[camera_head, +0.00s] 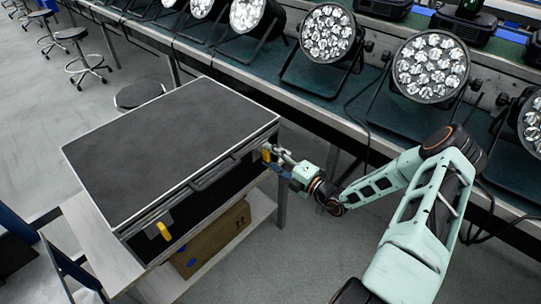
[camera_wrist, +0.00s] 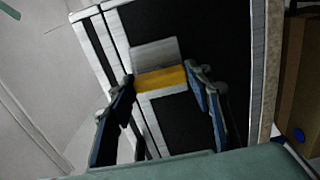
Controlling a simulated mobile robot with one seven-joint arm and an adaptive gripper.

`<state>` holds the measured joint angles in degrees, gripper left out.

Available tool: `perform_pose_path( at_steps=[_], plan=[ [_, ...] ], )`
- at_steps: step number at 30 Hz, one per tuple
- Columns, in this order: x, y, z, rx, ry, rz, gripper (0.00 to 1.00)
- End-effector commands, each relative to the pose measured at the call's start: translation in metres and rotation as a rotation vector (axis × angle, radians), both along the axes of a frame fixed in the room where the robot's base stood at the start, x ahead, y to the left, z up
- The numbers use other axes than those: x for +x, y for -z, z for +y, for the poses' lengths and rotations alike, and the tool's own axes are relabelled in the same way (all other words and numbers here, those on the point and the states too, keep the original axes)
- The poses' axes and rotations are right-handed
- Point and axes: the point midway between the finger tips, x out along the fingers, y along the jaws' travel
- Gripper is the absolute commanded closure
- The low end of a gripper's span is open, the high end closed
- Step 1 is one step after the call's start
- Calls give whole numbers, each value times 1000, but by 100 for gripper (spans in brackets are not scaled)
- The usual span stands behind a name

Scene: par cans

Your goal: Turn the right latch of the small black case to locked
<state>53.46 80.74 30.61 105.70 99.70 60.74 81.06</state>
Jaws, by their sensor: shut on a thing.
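The small black case (camera_head: 165,140) with silver edges lies shut on a light table. Its right latch (camera_head: 266,155), a yellow tab, is on the front face near the right corner. The latch also shows in the wrist view (camera_wrist: 162,79), its yellow tab in front of a grey plate. My gripper (camera_head: 274,160) is at this latch, with one finger on each side of the tab in the wrist view, shut on it. The fingers partly hide the latch in the head view. The left latch (camera_head: 164,231), also yellow, is free near the front left corner.
A carry handle (camera_head: 214,173) is on the case front between the latches. A cardboard box (camera_head: 212,243) sits on the shelf below. A long bench (camera_head: 285,97) with several par cans (camera_head: 328,33) runs behind my arm. A stool (camera_head: 139,94) stands behind the case.

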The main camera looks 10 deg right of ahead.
Motion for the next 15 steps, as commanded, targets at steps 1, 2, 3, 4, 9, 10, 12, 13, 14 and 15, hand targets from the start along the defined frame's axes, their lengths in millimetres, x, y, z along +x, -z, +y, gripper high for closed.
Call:
perform_pose_path(
  at_steps=[1,2,3,4,9,10,12,13,14,15],
  plan=[
    [-1,1,0,4,0,6,78],
    [-1,1,0,7,0,7,78],
    [-1,1,0,9,0,9,78],
    [-1,1,0,10,0,10,78],
    [-1,1,0,11,0,10,78],
    [-1,1,0,12,0,11,78],
    [-1,1,0,12,0,11,78],
    [-1,1,0,12,0,11,78],
    [-1,1,0,12,0,11,78],
    [-1,1,0,11,0,10,51]
  ],
)
